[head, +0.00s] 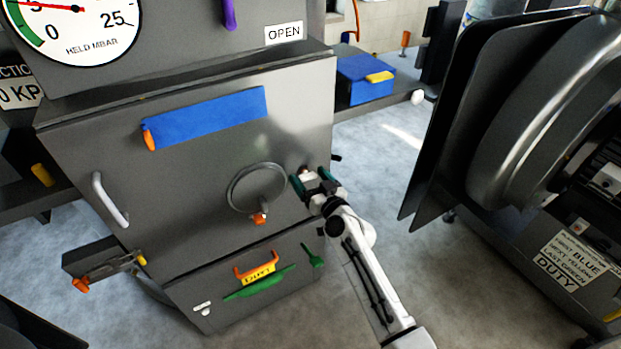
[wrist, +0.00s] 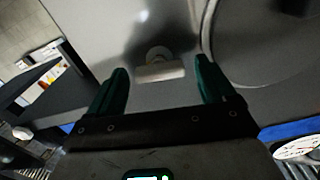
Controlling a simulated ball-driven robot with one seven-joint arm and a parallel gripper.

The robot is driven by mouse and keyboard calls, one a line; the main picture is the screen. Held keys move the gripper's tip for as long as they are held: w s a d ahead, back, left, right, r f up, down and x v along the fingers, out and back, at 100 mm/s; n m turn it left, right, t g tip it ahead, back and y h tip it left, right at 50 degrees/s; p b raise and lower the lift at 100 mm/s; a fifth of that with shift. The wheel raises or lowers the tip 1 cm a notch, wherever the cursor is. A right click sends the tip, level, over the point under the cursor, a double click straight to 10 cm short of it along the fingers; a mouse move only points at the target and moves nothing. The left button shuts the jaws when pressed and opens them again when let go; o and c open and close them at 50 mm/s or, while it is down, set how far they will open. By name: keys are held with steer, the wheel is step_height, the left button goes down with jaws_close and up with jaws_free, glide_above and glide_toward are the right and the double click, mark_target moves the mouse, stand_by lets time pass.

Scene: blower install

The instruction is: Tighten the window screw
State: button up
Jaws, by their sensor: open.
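A round window (head: 257,188) with a grey rim is set in the dark grey cabinet door; its rim also shows at right in the wrist view (wrist: 209,40). A small pale bar-shaped screw head (wrist: 160,72) stands out from the panel beside the window. My gripper (head: 310,180) is at the panel just right of the window, with its green fingers open. In the wrist view the screw head lies between the fingertips, with gaps on both sides. An orange knob (head: 259,218) sits at the window's lower edge; which one is the window screw is not marked.
A blue plate (head: 205,117) with an orange end is above the window. A door handle (head: 110,200) is at left. A yellow tag (head: 258,273) and green lever (head: 260,284) are below. A large blower housing (head: 540,120) stands right, with open floor between.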

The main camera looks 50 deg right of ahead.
steer(key=c, duration=1.1)
steer(key=shift+o, duration=0.2)
